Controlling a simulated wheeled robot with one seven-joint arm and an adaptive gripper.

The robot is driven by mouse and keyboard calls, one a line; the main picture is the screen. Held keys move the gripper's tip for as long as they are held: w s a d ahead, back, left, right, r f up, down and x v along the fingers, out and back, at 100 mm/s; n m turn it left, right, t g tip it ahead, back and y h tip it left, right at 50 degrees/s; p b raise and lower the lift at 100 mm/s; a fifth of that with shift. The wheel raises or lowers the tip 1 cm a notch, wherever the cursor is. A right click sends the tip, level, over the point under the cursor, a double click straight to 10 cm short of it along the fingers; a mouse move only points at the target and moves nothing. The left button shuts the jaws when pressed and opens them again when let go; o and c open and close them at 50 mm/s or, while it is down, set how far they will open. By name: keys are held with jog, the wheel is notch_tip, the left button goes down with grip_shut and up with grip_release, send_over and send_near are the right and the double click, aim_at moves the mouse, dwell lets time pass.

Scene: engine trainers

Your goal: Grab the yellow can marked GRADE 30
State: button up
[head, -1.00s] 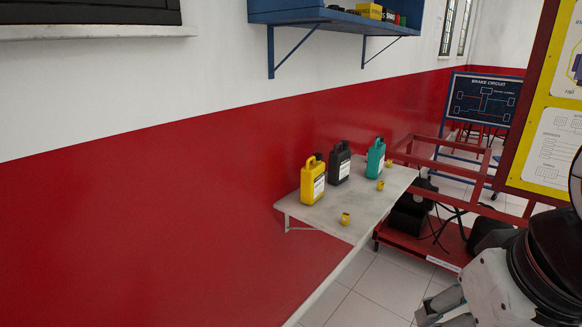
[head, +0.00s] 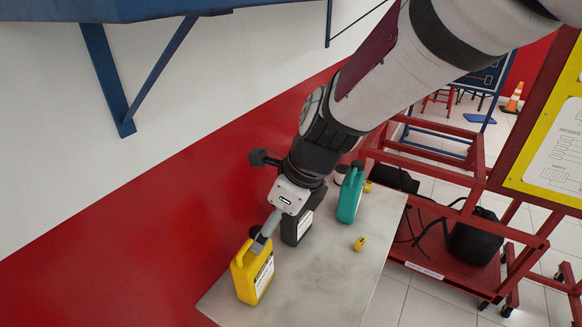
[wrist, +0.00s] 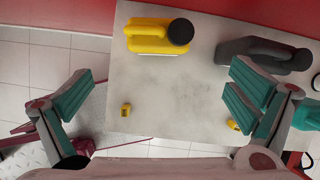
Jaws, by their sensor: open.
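The yellow can (head: 252,274) stands upright near the left end of the grey table, with a dark cap and a white label whose text I cannot read. In the wrist view the yellow can (wrist: 150,38) is seen from above, near the top, ahead of and between my spread fingers. My gripper (wrist: 160,75) is open and empty. In the head view my gripper (head: 264,236) is above and partly in front of the yellow can's top, covering part of its cap area. I cannot tell whether they touch.
A black can (head: 297,228) stands just behind the yellow one, partly hidden by my gripper. A teal can (head: 350,200) stands farther along the table (head: 330,285). A small yellow item (head: 360,243) lies near its edge. A blue shelf (head: 140,8) hangs above.

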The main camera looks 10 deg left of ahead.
aim_at(251, 252)
jog(key=b+x, duration=0.2)
jog(key=x, duration=0.6)
jog(key=shift+w+a, duration=0.15)
jog(key=shift+b+x, duration=1.05)
jog(key=shift+x, duration=2)
jog(key=shift+a, duration=0.1)
jog(key=c, duration=1.5)
jog(key=shift+r, duration=0.15)
jog(key=shift+c, duration=1.4)
